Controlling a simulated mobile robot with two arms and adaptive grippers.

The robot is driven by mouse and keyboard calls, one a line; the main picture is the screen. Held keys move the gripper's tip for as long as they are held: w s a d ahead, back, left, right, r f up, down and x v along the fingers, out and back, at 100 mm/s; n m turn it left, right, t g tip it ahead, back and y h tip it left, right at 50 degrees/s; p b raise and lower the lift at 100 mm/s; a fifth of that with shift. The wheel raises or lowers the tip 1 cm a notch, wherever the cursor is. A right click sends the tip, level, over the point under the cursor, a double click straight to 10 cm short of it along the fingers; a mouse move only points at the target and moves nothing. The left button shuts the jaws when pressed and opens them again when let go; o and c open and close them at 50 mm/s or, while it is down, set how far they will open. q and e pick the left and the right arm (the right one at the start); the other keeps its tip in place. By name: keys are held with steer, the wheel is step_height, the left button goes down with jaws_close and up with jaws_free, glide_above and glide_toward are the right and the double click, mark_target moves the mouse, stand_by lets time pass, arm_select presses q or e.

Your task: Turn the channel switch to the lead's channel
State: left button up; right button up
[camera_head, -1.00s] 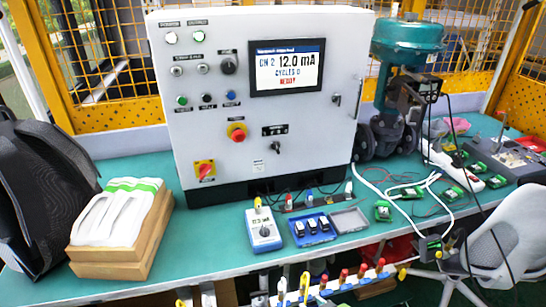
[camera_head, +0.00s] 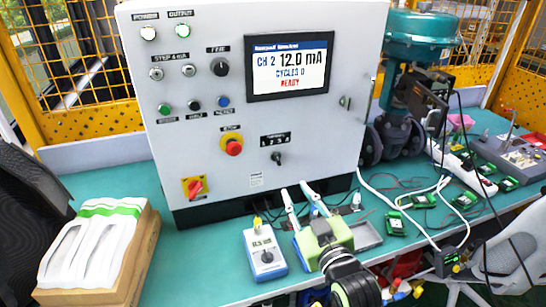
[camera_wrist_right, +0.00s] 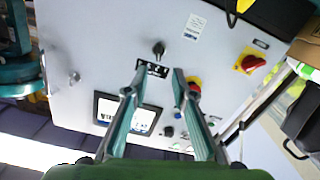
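The grey-white control cabinet (camera_head: 215,120) stands on the bench. Its channel switch (camera_head: 277,158) is a small black knob under a black label strip; the right wrist view also shows the knob (camera_wrist_right: 158,48). I cannot tell its position. The cabinet's screen (camera_head: 289,67) reads CH 2, 12.0 mA, CYCLES 0, READY. My right gripper (camera_head: 296,188) is open and empty, below the switch in the head view. In the right wrist view its two fingers (camera_wrist_right: 159,68) point at the switch, apart from each other. The leads along the cabinet's foot are partly hidden by my gripper. My left gripper is out of view.
A red emergency button (camera_head: 233,146) and a red-yellow switch (camera_head: 194,187) sit left of the channel switch. A blue-white meter (camera_head: 264,254) stands on the bench near my right gripper. A wooden box with white-green contents (camera_head: 98,238) is at left. A green valve actuator (camera_head: 425,32) stands at right.

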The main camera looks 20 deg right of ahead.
steer(key=p, duration=0.1)
glide_toward(279, 161)
steer(key=w, duration=0.2)
steer(key=w+p, duration=0.1)
steer(key=w, duration=0.5)
steer(key=shift+w+a+f, duration=0.1)
steer(key=shift+w+a, duration=0.05)
steer(key=shift+w, duration=0.45)
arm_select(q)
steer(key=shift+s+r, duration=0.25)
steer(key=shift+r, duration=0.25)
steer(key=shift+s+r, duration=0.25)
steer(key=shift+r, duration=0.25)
arm_select(e)
steer(key=shift+s, duration=0.1)
jaws_close()
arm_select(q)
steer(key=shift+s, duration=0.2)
